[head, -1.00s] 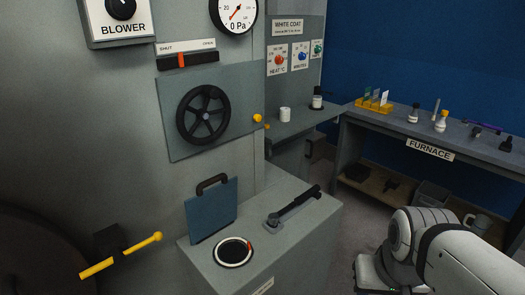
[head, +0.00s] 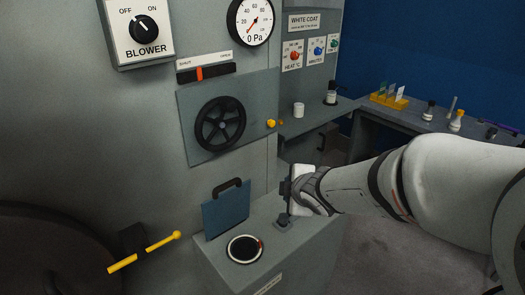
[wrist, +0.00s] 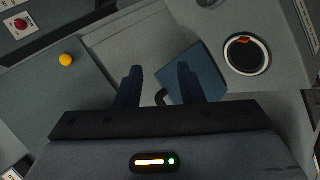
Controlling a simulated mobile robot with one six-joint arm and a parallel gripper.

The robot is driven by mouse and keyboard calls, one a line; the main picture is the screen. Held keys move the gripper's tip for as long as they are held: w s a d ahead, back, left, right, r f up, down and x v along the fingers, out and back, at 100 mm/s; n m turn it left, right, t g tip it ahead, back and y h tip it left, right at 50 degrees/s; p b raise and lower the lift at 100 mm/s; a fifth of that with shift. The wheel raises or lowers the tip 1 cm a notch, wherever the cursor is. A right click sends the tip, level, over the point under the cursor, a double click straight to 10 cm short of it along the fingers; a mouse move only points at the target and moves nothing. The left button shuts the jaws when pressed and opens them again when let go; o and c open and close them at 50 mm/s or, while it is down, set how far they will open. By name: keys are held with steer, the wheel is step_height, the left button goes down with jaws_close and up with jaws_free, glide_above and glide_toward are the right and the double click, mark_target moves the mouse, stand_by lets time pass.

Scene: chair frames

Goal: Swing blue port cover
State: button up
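The blue port cover (head: 226,212) stands upright on the grey box, behind the round black port (head: 244,249) with its white rim. A dark handle (head: 228,185) is on the cover's top edge. My gripper (head: 288,190) is to the right of the cover, apart from it in the head view. In the wrist view my gripper (wrist: 158,72) shows two dark fingers spread apart with nothing held between them. The cover (wrist: 206,72) lies beyond the right finger, which hides part of it. Its handle (wrist: 162,97) shows partly between the fingers.
A grey hatch with a black handwheel (head: 220,124) and yellow knob (head: 271,123) is on the wall above. A yellow lever (head: 145,252) sticks out at the left. The furnace bench is behind.

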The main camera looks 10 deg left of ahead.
mark_target(229, 186)
steer(key=s+a+n+g+y+p, duration=0.2)
steer(key=a+n+y, duration=0.2)
steer(key=a+n, duration=0.6)
steer(key=w+a+f+b, duration=0.1)
steer(key=a, duration=0.1)
steer(key=w+a+f+m+b, duration=0.1)
steer(key=w+a, duration=0.1)
steer(key=w+a+f+m+b, duration=0.1)
steer(key=a, duration=0.1)
steer(key=shift+w+a+f, duration=0.2)
steer(key=shift+a+f, duration=0.1)
steer(key=shift+a, duration=0.05)
steer(key=shift+w+a, duration=0.2)
steer(key=shift+c, duration=1.3)
steer(key=shift+s+d, duration=0.15)
steer(key=c, duration=0.4)
steer(key=shift+f, duration=0.15)
jaws_close()
